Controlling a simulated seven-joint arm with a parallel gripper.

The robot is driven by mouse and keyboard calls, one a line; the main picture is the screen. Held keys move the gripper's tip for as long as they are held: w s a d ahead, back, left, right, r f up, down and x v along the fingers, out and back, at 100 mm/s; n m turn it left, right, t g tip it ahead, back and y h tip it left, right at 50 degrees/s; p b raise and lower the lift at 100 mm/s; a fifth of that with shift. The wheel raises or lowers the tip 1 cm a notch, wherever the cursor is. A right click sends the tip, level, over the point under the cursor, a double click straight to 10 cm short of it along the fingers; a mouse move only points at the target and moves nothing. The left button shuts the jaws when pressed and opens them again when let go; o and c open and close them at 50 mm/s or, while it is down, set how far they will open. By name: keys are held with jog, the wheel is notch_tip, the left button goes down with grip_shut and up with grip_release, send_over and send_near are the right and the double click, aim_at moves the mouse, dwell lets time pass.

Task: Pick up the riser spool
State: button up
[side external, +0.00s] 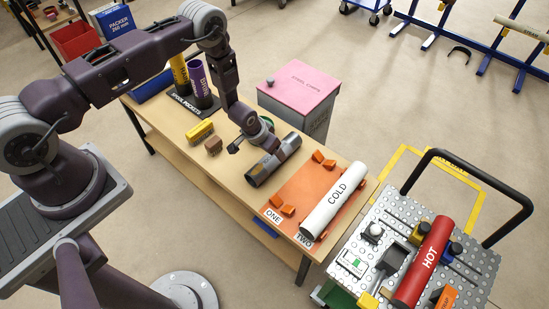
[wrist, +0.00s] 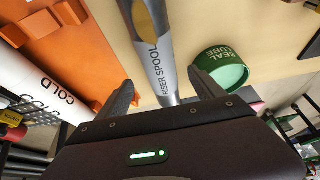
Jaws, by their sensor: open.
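The riser spool (side external: 262,171) is a grey metallic cylinder lying on the wooden bench, beside the left edge of the orange rack plate (side external: 292,192). In the wrist view the spool (wrist: 153,55) shows its "RISER SPOOL" lettering and runs between my two fingers. My gripper (wrist: 161,76) is open, with one finger on each side of the spool. I cannot tell whether either finger touches it. In the side view my gripper (side external: 252,142) is low over the spool and partly hidden by my wrist.
A green seal lube tin (wrist: 222,66) stands close to my right finger. A white COLD pipe (side external: 335,199) lies on the orange plate among orange blocks. Yellow (side external: 199,131) and brown (side external: 213,145) blocks lie left. A pink-topped bin (side external: 300,85) stands behind; a cart (side external: 400,255) with a red HOT pipe stands right.

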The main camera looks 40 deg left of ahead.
aim_at(275, 157)
jog(key=x, duration=0.7)
jog(key=shift+s+f, duration=0.1)
jog(key=shift+f, duration=0.25)
grip_shut()
